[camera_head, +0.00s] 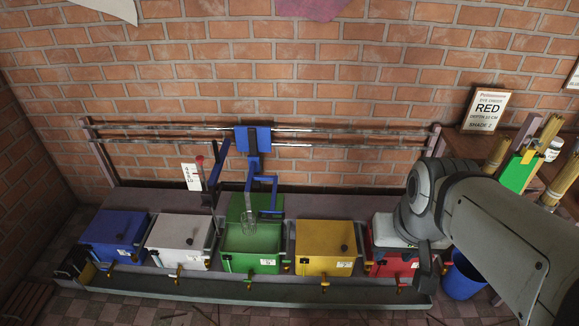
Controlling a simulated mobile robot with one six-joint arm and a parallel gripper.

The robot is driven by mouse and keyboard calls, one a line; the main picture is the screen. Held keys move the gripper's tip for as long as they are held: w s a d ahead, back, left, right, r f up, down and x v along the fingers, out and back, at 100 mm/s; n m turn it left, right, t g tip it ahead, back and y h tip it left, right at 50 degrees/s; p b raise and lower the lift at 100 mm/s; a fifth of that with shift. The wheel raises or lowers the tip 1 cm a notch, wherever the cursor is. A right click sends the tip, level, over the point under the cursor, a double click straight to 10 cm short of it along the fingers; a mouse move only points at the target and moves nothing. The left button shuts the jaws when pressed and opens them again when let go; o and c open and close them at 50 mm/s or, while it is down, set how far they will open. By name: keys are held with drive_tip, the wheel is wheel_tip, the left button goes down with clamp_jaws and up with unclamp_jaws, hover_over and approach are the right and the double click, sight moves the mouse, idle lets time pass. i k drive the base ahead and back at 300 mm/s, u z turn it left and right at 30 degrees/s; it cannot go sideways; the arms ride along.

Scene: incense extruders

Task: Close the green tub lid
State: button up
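The green tub (250,264) stands in the middle of a row of coloured tubs on a long bench. Its green lid (236,210) is up, standing at the tub's back edge, and the inside of the tub shows. A wire whisk (249,217) hangs from a blue mechanism in front of the lid, over the tub's opening. My gripper (424,280) is at the right, pointing down in front of the red tub (392,264), well away from the green lid. Its fingers are small and dark, so their opening cannot be made out.
The blue tub (112,226), white tub (178,235) and yellow tub (325,240) have their lids down. Above the bench run metal rails (330,138) carrying the blue mechanism (254,140). A blue bucket (461,277) stands at the right. The floor in front of the bench is mostly clear.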

sight(258, 201)
drive_tip(key=u, duration=0.05)
drive_tip(key=i, duration=1)
drive_tip(key=z, duration=0.05)
